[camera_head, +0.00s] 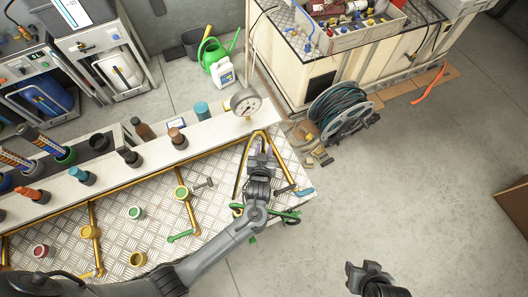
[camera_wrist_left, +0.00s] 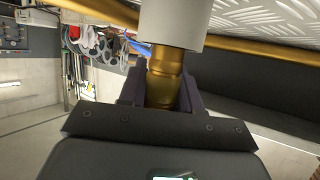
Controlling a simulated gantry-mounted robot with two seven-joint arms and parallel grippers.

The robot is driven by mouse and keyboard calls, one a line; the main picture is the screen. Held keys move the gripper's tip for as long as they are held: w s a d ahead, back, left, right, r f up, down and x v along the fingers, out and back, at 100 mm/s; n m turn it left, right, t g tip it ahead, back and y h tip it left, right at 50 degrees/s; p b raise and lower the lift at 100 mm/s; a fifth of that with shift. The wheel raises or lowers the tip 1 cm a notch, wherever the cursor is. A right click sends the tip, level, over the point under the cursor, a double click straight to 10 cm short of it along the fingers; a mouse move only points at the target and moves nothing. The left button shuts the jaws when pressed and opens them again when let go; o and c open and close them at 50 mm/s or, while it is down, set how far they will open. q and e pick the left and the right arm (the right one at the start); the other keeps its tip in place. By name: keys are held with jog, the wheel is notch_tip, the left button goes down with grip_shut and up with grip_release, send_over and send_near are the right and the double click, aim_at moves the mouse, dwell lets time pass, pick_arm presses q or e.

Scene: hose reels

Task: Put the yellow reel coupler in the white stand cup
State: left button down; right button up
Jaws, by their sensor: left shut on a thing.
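A pale white-grey cylinder (camera_wrist_left: 172,24) meets the coupler's far end. I cannot tell whether this is the white stand cup or part of the coupler. In the head view, my gripper hides the coupler, and I cannot make out the white cup. My right gripper (camera_head: 368,270) is low at the bottom edge, apart from the bench; its jaw opening is unclear.
A pressure gauge (camera_head: 246,102) stands just beyond my left gripper. Several coloured couplers line the white ledge (camera_head: 195,137), and brass pipes and small cups are on the tread plate (camera_head: 157,195). A hose reel (camera_head: 340,112) stands on the floor. Open floor (camera_head: 400,190) lies right.

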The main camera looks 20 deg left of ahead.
pick_arm(q)
jog(key=shift+f, duration=0.65)
jog(key=shift+f, duration=0.1)
jog(key=shift+f, duration=0.15)
jog(key=c, duration=0.8)
grip_release()
jog(key=shift+r, duration=0.2)
jog(key=shift+s+r, duration=0.1)
jog(key=v, duration=1.1)
jog(key=shift+s+d, duration=0.15)
jog(key=shift+s, duration=0.2)
